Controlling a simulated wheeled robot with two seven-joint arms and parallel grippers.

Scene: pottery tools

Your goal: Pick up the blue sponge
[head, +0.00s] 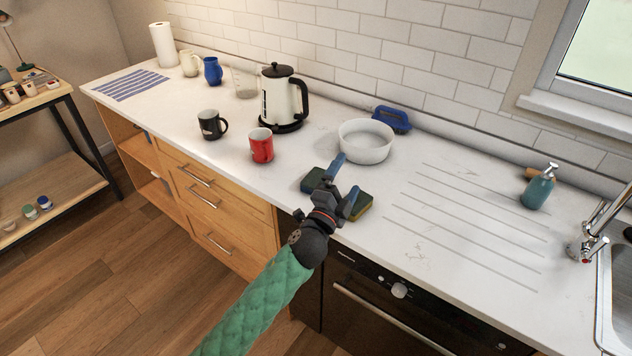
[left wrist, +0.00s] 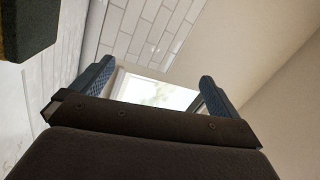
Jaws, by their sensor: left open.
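A dark green-blue sponge (head: 312,181) with a yellowish layer lies near the counter's front edge, partly hidden by my gripper. A similar yellow-edged part (head: 362,209) shows on the gripper's other side; I cannot tell whether it is the same piece. A sponge corner (left wrist: 27,24) also shows at the top left of the left wrist view. A blue handled object (head: 391,119) lies behind the white bowl. My left gripper (head: 346,177) is open with nothing between its blue fingers, over or in front of the sponge; the gap in height is unclear. My right gripper is not in view.
The white bowl (head: 366,141) stands behind my gripper. A red mug (head: 261,146), a black mug (head: 211,124) and a kettle (head: 282,100) stand to the left. A soap bottle (head: 538,191) stands near the sink tap (head: 594,238). The grooved counter (head: 460,215) to the right is clear.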

